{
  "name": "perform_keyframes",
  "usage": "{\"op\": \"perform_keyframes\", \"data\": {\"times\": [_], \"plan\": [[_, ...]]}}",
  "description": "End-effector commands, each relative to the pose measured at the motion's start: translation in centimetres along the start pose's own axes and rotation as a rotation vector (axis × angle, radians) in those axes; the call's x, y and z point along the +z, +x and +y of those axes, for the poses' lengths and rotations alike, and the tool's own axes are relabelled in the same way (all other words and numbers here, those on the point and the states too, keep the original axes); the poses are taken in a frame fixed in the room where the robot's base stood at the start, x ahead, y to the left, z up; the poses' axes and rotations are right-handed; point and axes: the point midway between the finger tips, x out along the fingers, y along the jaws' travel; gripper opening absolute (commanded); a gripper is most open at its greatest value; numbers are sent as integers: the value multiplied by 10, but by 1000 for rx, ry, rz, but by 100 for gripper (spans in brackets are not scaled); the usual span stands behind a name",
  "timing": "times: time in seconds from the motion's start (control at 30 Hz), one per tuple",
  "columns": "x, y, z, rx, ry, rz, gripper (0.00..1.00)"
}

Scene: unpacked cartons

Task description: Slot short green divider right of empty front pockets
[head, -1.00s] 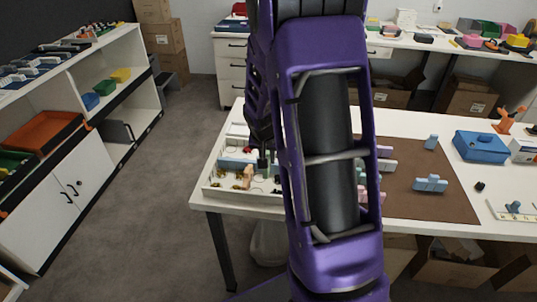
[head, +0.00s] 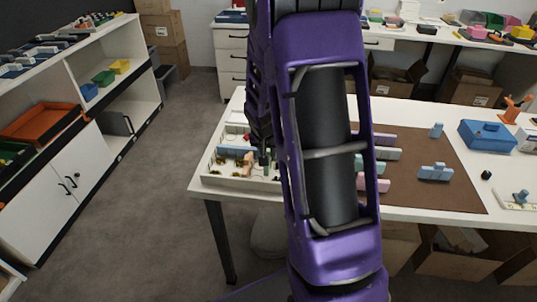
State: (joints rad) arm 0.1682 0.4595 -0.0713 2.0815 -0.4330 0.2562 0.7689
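A white compartment tray (head: 226,181) sits at the table's left end, partly hidden by my purple arm. A blue divider (head: 236,152) stands across it, and small tan and red pieces lie in some pockets. My gripper (head: 264,158) points down at the right part of the tray, beside the blue divider. It is small, dark and partly covered by my arm, so its opening and any held piece cannot be made out. A pale green piece (head: 358,162) shows behind my arm on the brown mat; I cannot tell whether it is the short divider. The front right pockets are hidden.
The brown mat (head: 440,198) holds pale pieces, including a pink one (head: 383,185) and a light blue one (head: 434,172). A blue box (head: 487,135) stands at the right. A shelf unit (head: 100,150) stands left across open floor.

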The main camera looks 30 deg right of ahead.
Motion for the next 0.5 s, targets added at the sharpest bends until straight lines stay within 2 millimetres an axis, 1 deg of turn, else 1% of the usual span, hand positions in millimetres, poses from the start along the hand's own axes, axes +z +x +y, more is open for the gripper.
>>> {"op": "perform_keyframes", "data": {"times": [0.03,0.5], "plan": [[1,4,0,0,0,1,0],[8,21,0,0,0,1,0]]}}
